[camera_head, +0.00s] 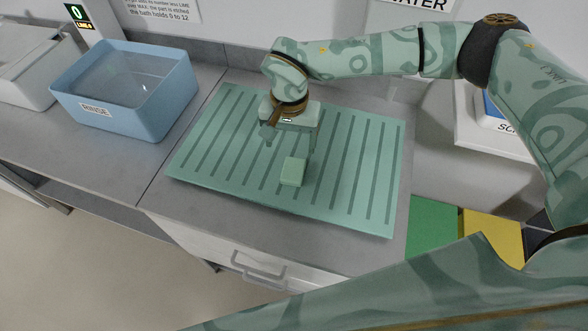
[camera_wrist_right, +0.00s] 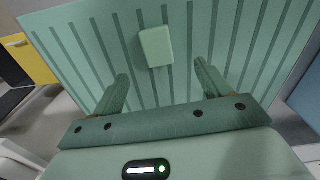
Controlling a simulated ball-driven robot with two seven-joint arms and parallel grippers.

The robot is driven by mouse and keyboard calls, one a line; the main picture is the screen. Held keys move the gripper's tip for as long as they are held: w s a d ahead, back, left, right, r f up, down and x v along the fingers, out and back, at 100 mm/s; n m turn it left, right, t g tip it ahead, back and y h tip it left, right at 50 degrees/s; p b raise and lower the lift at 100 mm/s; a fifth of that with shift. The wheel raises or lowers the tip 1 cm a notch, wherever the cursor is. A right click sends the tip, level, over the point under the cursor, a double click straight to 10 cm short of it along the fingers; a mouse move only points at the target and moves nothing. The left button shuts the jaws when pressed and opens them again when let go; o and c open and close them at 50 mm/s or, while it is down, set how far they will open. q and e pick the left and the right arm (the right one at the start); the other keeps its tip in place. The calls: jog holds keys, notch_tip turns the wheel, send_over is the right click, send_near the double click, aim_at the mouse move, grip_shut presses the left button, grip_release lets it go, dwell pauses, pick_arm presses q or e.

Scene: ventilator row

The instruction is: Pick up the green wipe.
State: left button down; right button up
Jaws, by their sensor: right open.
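The green wipe (camera_head: 293,172) is a small pale green block lying flat on a green striped mat (camera_head: 186,165) on the counter. My right gripper (camera_head: 290,140) is over the mat, just behind the wipe in the head view. It is open and nothing is between its fingers. In the right wrist view the wipe (camera_wrist_right: 156,46) lies beyond the fingertips, roughly in line with the gap of my right gripper (camera_wrist_right: 162,73). No contact with the wipe shows. My left gripper is not in view.
A blue tub labelled RINSE (camera_head: 152,107) stands left of the mat, with a pale container (camera_head: 28,75) farther left. A drawer front with a handle (camera_head: 262,270) is below the counter edge. Green (camera_head: 432,228) and yellow (camera_head: 492,232) panels lie right of the mat. The mat around the wipe is clear.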

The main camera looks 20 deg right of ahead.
send_over(293, 169)
jog(key=f, duration=0.5)
jog(key=shift+a, duration=0.3)
jog(key=f, duration=0.5)
jog(key=shift+w+d+f, duration=0.1)
jog(key=shift+d+f, duration=0.2)
jog(key=shift+d, duration=0.1)
jog(key=c, duration=1.1)
